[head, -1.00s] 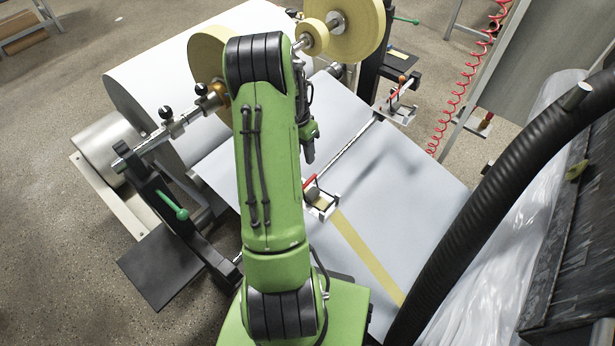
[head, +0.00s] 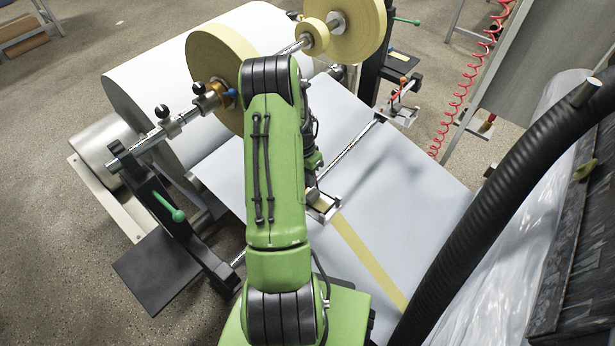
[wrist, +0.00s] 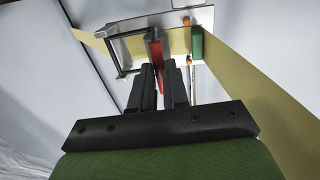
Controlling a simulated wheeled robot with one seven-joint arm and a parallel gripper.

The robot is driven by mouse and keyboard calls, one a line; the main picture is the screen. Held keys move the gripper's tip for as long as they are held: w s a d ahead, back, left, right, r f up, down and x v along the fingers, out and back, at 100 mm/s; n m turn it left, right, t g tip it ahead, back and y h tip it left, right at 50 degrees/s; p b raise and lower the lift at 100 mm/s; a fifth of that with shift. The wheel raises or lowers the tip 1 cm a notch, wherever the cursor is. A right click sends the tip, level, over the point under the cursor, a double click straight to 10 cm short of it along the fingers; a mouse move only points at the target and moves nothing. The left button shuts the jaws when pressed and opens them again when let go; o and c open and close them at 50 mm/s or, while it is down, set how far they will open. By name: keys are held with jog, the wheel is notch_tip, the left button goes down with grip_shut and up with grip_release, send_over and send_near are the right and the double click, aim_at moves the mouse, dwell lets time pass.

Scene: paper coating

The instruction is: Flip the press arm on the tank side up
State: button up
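The red press arm (wrist: 157,60) shows in the wrist view, in front of a light metal bracket (wrist: 130,20). My gripper (wrist: 160,72) has its two dark fingers close together, one on each side of the red arm's lower end. Whether they touch it is not clear. In the head view my gripper (head: 313,162) is partly hidden by my arm and is just above the near bracket (head: 323,208) on the white sheet. The red arm is hidden there. The yellow strip (head: 365,255) runs out from this bracket.
A rod (head: 350,152) links the near bracket to a second bracket (head: 400,113) at the back right. Yellow rolls (head: 357,25) hang on a shaft behind. A thick black hose (head: 470,225) curves on the right. The white sheet (head: 410,185) right of my gripper is clear.

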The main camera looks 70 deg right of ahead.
jog(key=shift+r, duration=0.1)
grip_shut()
jog(key=shift+s+a+r+t+h+b, duration=0.3)
jog(key=shift+s+r+t+h+b, duration=0.25)
jog(key=shift+s+t, duration=0.35)
jog(key=s+a+t+h+b, duration=0.1)
jog(key=s+a+t+b, duration=0.1)
jog(key=s, duration=0.3)
jog(key=s+a+t+h+b, duration=0.1)
jog(key=s+a+t+b, duration=0.2)
jog(key=s, duration=0.3)
jog(key=shift+s+a+r+t+h+b, duration=0.3)
jog(key=shift+r+t+b, duration=0.2)
jog(key=shift+t, duration=0.4)
jog(key=shift+f, duration=0.1)
jog(key=o, duration=0.7)
grip_release()
jog(key=shift+s, duration=0.1)
jog(key=shift+d, duration=0.1)
